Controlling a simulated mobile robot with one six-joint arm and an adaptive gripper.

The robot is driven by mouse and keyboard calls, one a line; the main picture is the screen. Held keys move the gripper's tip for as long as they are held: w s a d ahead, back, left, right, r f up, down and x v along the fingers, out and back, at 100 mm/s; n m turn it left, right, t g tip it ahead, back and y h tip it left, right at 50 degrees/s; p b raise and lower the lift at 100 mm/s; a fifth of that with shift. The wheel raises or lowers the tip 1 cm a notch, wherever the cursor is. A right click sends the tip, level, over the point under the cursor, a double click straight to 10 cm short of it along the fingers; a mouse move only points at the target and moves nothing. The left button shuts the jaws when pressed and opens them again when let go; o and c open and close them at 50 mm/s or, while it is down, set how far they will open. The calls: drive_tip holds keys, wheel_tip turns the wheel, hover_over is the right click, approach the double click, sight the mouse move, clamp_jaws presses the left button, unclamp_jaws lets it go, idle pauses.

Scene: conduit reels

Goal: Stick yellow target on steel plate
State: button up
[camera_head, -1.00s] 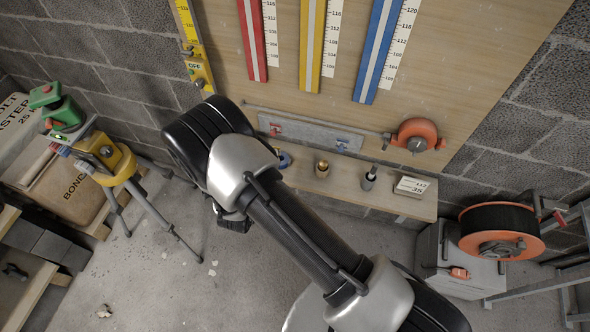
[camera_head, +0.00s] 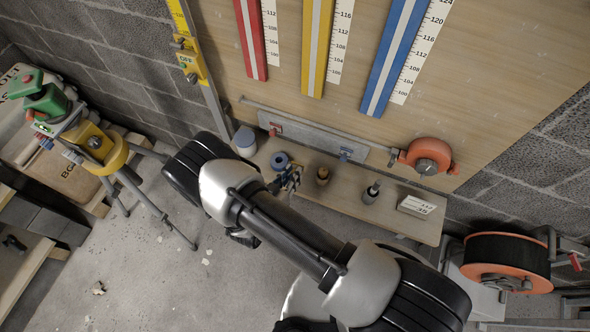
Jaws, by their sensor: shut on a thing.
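The steel plate (camera_head: 312,137) is a long grey strip low on the wooden board, above the shelf. A red target (camera_head: 275,130) sits near its left end and a blue target (camera_head: 345,154) near its right end. A bare grey stretch lies between them. My gripper (camera_head: 288,180) shows only in part past my arm, over the left half of the shelf, below and in front of the plate. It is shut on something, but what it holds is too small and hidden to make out. I cannot pick out the yellow target anywhere.
The shelf (camera_head: 412,228) holds a blue roll (camera_head: 280,161), a brass-coloured piece (camera_head: 322,176), a dark-tipped grey piece (camera_head: 371,192) and a small white box (camera_head: 416,207). A white cup (camera_head: 245,141) stands left. An orange reel (camera_head: 428,157) is right of the plate. A yellow tripod (camera_head: 105,150) stands left.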

drive_tip(key=w+d+b, duration=0.1)
drive_tip(key=w+d, duration=0.2)
drive_tip(key=w, duration=0.6)
drive_tip(key=shift+w+d, duration=0.25)
drive_tip(key=shift+w, duration=0.15)
drive_tip(key=shift+w+d+b, duration=0.1)
drive_tip(key=shift+w+b, duration=0.3)
drive_tip(key=shift+b, duration=0.2)
idle(3.0)
drive_tip(key=o, duration=1)
drive_tip(key=shift+c, duration=0.2)
drive_tip(key=shift+o, duration=0.5)
drive_tip(key=o, duration=0.4)
drive_tip(key=shift+s, duration=0.1)
drive_tip(key=shift+s+a+p, duration=0.1)
drive_tip(key=shift+s+a, duration=0.4)
drive_tip(key=shift+s, duration=0.9)
drive_tip(key=shift+s+a+p, duration=0.15)
drive_tip(key=shift+s+a, duration=0.35)
drive_tip(key=shift+s, duration=0.85)
drive_tip(key=shift+s+a+p, duration=0.1)
drive_tip(key=shift+s+a, duration=0.4)
drive_tip(key=shift+s, duration=0.9)
